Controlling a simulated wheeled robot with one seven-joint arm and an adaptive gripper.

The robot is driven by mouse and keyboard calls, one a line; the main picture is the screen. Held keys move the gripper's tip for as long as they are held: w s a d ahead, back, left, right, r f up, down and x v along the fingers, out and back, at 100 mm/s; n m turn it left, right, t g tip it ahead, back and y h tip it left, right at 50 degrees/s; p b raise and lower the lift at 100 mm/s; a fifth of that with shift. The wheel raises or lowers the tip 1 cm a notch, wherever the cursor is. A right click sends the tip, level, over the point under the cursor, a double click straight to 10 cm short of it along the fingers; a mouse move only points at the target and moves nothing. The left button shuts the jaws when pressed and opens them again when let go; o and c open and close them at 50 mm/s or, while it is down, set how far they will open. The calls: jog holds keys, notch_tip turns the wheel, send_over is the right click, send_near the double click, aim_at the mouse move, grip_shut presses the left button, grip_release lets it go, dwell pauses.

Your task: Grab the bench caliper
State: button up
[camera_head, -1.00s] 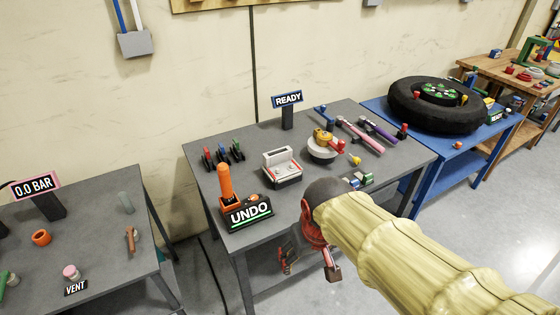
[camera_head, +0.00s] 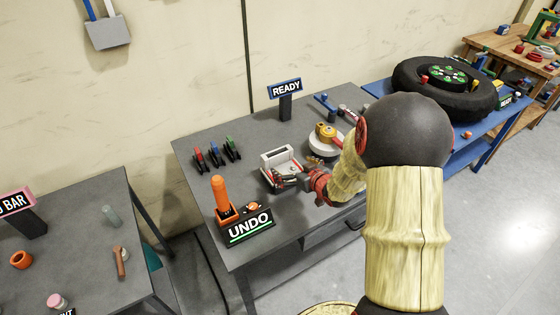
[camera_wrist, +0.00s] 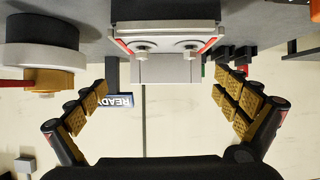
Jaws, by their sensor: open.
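A white, grey and red device (camera_head: 277,158), which I take to be the bench caliper, stands on the grey table (camera_head: 205,135). In the wrist view the device (camera_wrist: 166,42) is at the top middle, with a pale block and two round knobs facing me.
An orange-handled tool (camera_head: 221,195) and the UNDO sign (camera_head: 250,227) stand front left of it. Red, blue and green clamp-like tools (camera_head: 216,153) lie behind left. The READY sign (camera_head: 285,90) stands behind. A round white base with a yellow top (camera_head: 325,142) is close on the right.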

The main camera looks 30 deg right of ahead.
aim_at(280, 156)
jog(key=shift+w+a+r+t, duration=0.2)
jog(key=shift+w+r+t, duration=0.05)
jog(key=shift+r, duration=0.2)
jog(key=shift+w+a+r+t, duration=0.2)
jog(key=shift+r+t, duration=0.05)
jog(key=shift+r, duration=0.15)
jog(key=b+x, duration=0.1)
jog(key=x, duration=0.1)
jog(key=b+x, duration=0.1)
jog(key=x, duration=0.2)
jog(key=b+x, duration=0.1)
jog(key=x, duration=0.1)
jog(key=shift+w+a+f, duration=0.1)
jog(key=shift+w+f, duration=0.1)
jog(key=shift+f, duration=0.2)
jog(key=shift+r, duration=0.1)
jog(key=shift+c, duration=0.5)
jog(key=c, duration=1.6)
jog(key=shift+r, duration=0.15)
jog(key=shift+c, duration=0.3)
